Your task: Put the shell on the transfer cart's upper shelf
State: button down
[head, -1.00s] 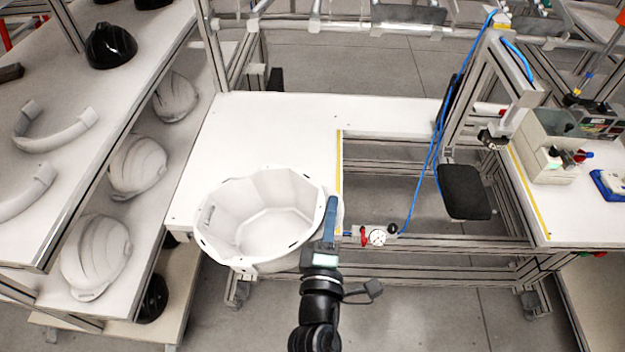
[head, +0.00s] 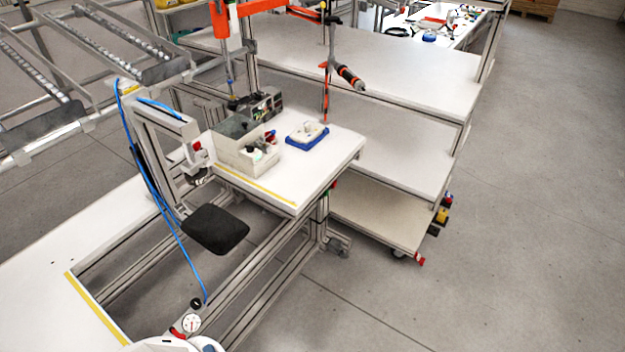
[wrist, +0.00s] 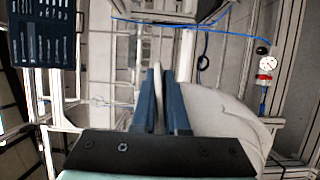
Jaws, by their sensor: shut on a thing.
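The shell is a white, faceted, bowl-like piece. In the head view only a bit of its rim (head: 160,345) shows at the bottom edge. In the wrist view the shell (wrist: 220,115) lies to the right of the blue fingers. My gripper (wrist: 162,78) is shut on its thin wall. The rest of the shell is out of the head view. A wheeled cart with three white shelves, which looks like the transfer cart, stands at the right. Its upper shelf (head: 400,75) looks bare and is far from my gripper.
A white worktable with a grey-green device (head: 245,145) and a blue-based item (head: 307,133) stands before the cart. A frame with a blue hose (head: 150,180) and a black pad (head: 215,229) stands nearer. A tool hangs over the cart (head: 350,77). The floor at right (head: 530,220) is clear.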

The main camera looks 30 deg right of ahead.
aim_at(428, 72)
jog(key=l+z, duration=0.15)
jog(key=z, duration=0.25)
jog(key=i+l+z, duration=0.1)
jog(key=z, duration=0.25)
jog(key=l+z, duration=0.2)
jog(key=z, duration=0.2)
jog(key=i+l+z, duration=0.75)
jog(key=i, duration=0.25)
jog(key=i+l, duration=0.25)
jog(key=i, duration=0.25)
jog(key=i+l+z, duration=0.1)
jog(key=i+l, duration=0.15)
jog(key=i, duration=0.3)
